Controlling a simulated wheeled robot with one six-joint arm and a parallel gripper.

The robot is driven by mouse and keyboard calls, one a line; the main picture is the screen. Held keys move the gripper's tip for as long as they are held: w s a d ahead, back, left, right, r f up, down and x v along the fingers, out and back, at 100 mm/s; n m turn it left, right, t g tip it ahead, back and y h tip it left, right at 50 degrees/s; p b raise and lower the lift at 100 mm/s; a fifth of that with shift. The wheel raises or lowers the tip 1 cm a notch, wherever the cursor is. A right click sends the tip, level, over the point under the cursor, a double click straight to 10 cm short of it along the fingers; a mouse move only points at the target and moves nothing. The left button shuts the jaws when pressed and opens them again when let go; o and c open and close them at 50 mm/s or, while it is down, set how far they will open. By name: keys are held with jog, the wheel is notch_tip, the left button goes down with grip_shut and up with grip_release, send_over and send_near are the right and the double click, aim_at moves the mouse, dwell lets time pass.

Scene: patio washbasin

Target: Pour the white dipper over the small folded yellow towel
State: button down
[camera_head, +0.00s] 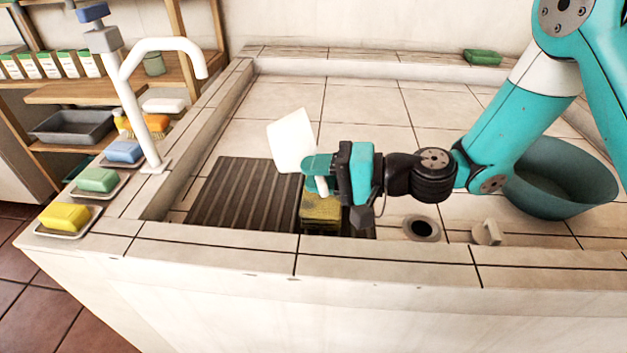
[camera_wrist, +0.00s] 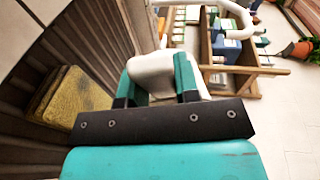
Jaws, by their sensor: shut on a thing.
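The white dipper (camera_head: 291,140) is held up in the basin, tilted, its cup to the left of my gripper (camera_head: 318,174). My gripper is shut on the dipper's handle, which shows below the fingers. In the wrist view the dipper (camera_wrist: 152,68) sits between the teal fingers of my gripper (camera_wrist: 160,88). The small folded yellow towel (camera_head: 320,209) lies below my gripper on the dark slatted rack (camera_head: 235,190), partly hidden by the gripper. In the wrist view the towel (camera_wrist: 78,100) is left of the dipper. No water is visible.
A teal tub (camera_head: 560,185) stands at the basin's right, partly behind my arm. A drain hole (camera_head: 422,228) and a small beige object (camera_head: 487,232) are near the front wall. A white faucet (camera_head: 140,100) and soap dishes with yellow (camera_head: 64,217), green (camera_head: 97,179) and blue (camera_head: 123,152) blocks line the left ledge.

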jog(key=shift+d+f+y+b, duration=0.2)
jog(key=shift+f+y+b, duration=0.15)
jog(key=shift+b, duration=0.6)
jog(key=b, duration=0.5)
jog(key=shift+w+d+m+y, duration=0.1)
jog(key=shift+w+m+y, duration=0.15)
jog(key=shift+m, duration=0.05)
jog(key=b, duration=0.6)
jog(key=shift+s+d+f+y, duration=0.1)
jog(key=shift+s+d+y, duration=0.05)
jog(key=shift+d+y, duration=0.15)
jog(key=b, duration=0.6)
jog(key=shift+w+y+b, duration=0.3)
jog(key=b, duration=0.5)
jog(key=shift+s+d+m+y, duration=0.2)
jog(key=shift+d+m+y, duration=0.05)
jog(key=shift+m+y, duration=0.05)
jog(key=b, duration=0.6)
jog(key=shift+w+d+f+m+t+y+b, duration=0.2)
jog(key=shift+m+t+y+b, duration=0.1)
jog(key=shift+y+b, duration=0.1)
jog(key=shift+s+d+r+b, duration=0.1)
jog(key=shift+d+r+b, duration=0.1)
jog(key=shift+b, duration=1.1)
jog(key=shift+a+r, duration=0.1)
jog(key=shift+r, duration=0.05)
